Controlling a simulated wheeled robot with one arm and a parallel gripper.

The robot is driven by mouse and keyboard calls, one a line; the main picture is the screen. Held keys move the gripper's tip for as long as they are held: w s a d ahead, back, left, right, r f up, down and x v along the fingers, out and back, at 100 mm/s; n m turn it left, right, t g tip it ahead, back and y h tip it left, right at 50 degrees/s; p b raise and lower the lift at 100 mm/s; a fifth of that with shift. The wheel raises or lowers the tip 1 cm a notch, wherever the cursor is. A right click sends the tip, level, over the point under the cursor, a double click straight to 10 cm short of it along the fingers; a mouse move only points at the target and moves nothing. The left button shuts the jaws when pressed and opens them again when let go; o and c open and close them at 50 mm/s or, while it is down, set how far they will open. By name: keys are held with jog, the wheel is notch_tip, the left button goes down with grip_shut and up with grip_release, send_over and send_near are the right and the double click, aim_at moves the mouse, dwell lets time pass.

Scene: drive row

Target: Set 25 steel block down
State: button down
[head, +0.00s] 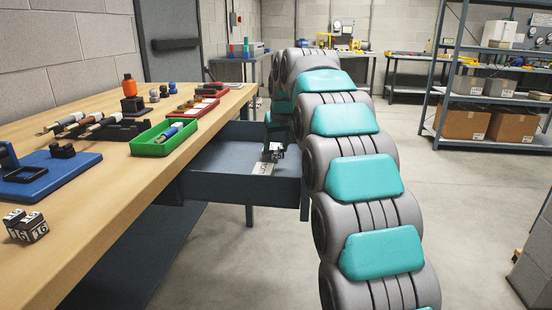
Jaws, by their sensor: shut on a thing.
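My gripper (271,147) is small and partly hidden by my arm, low at the open grey-blue drawer (230,188) under the workbench. It is shut on a small steel block (277,153). The number on this block is too small to read. Below and beside the block is a pale card with dark lettering (263,168) in the drawer. I cannot tell whether the block touches the card or the drawer floor.
The wooden workbench (95,205) holds steel blocks marked 16 (27,225), a blue fixture (45,175), a green tray (163,137), a red tray (195,107) and several tools. Shelves (490,95) stand at right.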

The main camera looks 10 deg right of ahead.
aim_at(277, 154)
jog(key=shift+f, duration=1.85)
jog(key=shift+f, duration=0.15)
jog(key=shift+c, duration=1.2)
grip_release()
jog(key=shift+s+r, duration=0.15)
jog(key=shift+r, duration=0.35)
jog(key=v, duration=1.1)
jog(key=shift+s+r, duration=0.1)
